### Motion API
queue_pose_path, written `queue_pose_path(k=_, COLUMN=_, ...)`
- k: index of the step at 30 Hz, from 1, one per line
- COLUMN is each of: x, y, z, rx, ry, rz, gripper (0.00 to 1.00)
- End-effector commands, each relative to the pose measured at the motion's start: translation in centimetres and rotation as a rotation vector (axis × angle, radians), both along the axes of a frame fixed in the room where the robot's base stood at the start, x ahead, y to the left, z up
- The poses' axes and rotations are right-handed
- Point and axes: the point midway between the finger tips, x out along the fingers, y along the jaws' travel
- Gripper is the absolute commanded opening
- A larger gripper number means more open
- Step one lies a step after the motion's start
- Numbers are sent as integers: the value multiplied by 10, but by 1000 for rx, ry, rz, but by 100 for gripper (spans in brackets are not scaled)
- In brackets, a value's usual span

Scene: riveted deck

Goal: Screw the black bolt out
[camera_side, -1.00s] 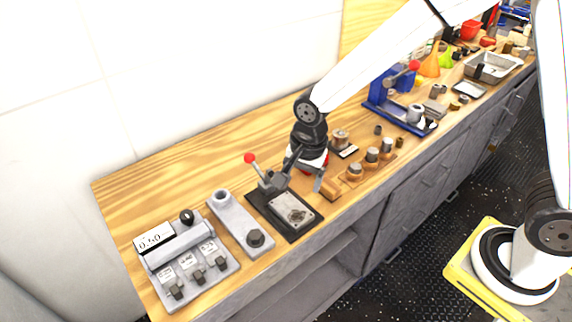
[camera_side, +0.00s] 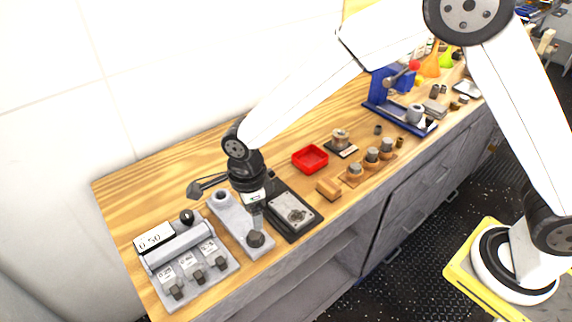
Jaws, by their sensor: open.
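The black bolt (camera_side: 256,239) stands at the near end of a long grey block (camera_side: 234,222). Its dark hexagonal head shows. A round hollow boss (camera_side: 221,195) is at the far end of the same block. My gripper (camera_side: 257,224) is open and points down directly over the bolt, with its fingertips close to the head. I cannot tell whether the fingers touch it or reach around it.
A grey rack with a 0.50 display (camera_side: 155,237) and several dark knobs stands left. Farther right are a red tray (camera_side: 310,158), a wooden block (camera_side: 328,187) and a blue press (camera_side: 385,90).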

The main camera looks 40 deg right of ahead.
Motion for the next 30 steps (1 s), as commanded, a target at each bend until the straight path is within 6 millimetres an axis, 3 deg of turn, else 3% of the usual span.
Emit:
queue_pose_path(k=8, x=0, y=0, z=-9, rx=0, ry=0, rz=2, gripper=81)
queue_pose_path(k=21, x=0, y=0, z=-57, rx=0, ry=0, rz=3, gripper=81)
queue_pose_path(k=30, x=0, y=0, z=-76, rx=2, ry=-1, rz=3, gripper=81)
